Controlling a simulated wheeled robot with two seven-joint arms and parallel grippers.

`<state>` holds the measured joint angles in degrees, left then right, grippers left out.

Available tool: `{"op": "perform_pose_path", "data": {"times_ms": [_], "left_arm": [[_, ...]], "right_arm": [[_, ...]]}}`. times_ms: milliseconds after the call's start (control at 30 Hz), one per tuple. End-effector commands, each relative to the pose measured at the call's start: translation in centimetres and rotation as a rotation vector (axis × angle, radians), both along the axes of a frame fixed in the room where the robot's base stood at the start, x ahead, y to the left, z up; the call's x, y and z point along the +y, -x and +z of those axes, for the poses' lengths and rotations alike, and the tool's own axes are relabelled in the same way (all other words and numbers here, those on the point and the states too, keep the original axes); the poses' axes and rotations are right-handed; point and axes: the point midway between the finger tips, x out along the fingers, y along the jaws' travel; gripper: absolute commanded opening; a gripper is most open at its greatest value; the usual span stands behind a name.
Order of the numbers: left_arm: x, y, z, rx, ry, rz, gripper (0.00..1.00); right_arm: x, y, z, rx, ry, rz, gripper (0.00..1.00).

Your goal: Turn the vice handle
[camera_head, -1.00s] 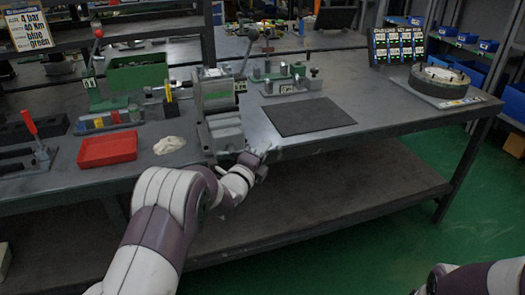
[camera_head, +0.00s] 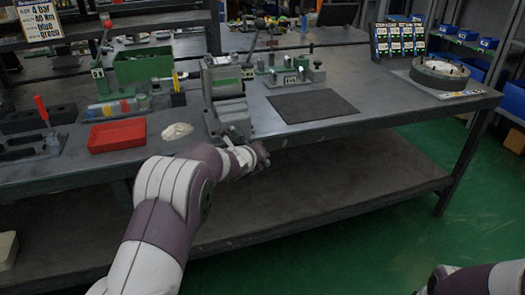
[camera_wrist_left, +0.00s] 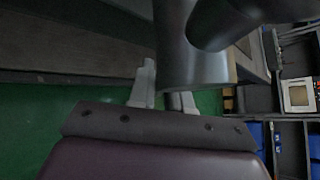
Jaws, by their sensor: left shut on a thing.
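The grey vice (camera_head: 228,98) with a green band stands at the front edge of the bench. My left gripper (camera_head: 262,158) is just below and in front of it, at the bench edge, mostly hidden by its own wrist. In the left wrist view a large, dark, rounded metal part (camera_wrist_left: 188,68) of the vice fills the upper middle. The pale fingers of my left gripper (camera_wrist_left: 164,88) reach up against it, one partly hidden behind it. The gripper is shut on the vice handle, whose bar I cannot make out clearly. My right gripper is out of view.
A red tray (camera_head: 117,136), a pale cloth (camera_head: 177,131) and a green bin (camera_head: 143,66) lie left of the vice. A dark mat (camera_head: 312,106) lies to its right, with a round flange (camera_head: 440,77) further right. The bench front edge is close to my left wrist.

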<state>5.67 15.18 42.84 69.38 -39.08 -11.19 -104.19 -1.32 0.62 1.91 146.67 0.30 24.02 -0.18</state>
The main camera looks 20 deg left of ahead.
Motion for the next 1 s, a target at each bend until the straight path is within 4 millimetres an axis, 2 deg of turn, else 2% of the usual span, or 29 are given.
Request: {"op": "perform_pose_path", "data": {"times_ms": [500, 1000], "left_arm": [[2.7, 1.8, -1.2, 0.241, -0.353, 0.000, 0.00], [3.9, 2.7, -1.7, 0.335, -0.490, 0.000, 0.00]], "right_arm": [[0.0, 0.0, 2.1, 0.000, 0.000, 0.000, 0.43], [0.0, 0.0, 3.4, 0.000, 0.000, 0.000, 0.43]]}}
